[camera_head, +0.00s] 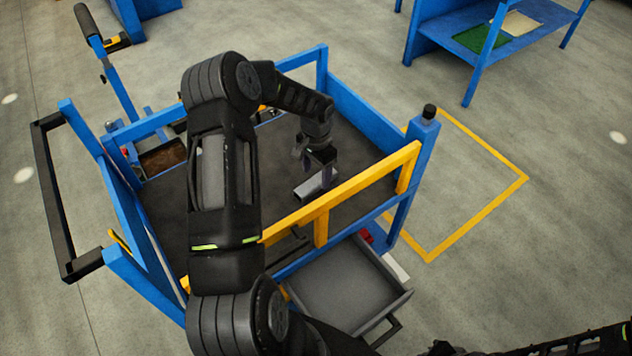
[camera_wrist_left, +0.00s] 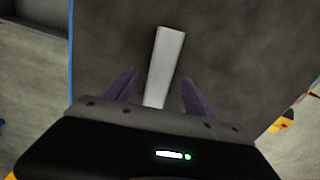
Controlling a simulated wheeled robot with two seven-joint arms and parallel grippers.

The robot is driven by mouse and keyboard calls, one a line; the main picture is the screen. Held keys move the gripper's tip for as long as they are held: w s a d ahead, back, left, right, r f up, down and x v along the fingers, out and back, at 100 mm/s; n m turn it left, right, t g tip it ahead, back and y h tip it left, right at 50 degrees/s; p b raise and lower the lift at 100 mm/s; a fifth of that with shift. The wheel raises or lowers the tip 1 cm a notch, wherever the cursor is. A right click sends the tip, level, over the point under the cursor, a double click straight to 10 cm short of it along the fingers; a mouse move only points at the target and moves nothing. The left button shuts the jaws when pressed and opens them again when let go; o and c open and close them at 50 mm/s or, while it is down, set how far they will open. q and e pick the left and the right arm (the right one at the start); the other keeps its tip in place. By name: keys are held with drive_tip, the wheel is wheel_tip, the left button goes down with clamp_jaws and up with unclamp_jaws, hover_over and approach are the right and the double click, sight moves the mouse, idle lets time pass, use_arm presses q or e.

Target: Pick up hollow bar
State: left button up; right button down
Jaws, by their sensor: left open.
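The hollow bar (camera_head: 308,188) is a short light-grey metal piece lying on the dark cart top, behind the yellow rail. It also shows in the left wrist view (camera_wrist_left: 166,62), its near end between the fingers. My left gripper (camera_head: 321,168) points down just above the bar in the head view. In the left wrist view my left gripper (camera_wrist_left: 155,92) is open, one finger on each side of the bar with gaps, not closed on it. Only a dark piece of my right arm shows at the lower right of the head view; its gripper cannot be made out.
The blue cart's yellow rail (camera_head: 345,192) runs in front of the bar. An open grey drawer (camera_head: 345,285) sticks out below it. A brown-filled bin (camera_head: 162,158) sits at the cart's left. A blue table (camera_head: 478,50) stands at the back right. The cart top around the bar is mostly clear.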

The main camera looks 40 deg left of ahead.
sight(316, 180)
use_arm(q)
drive_tip(key=shift+f, duration=1.5)
clamp_jaws()
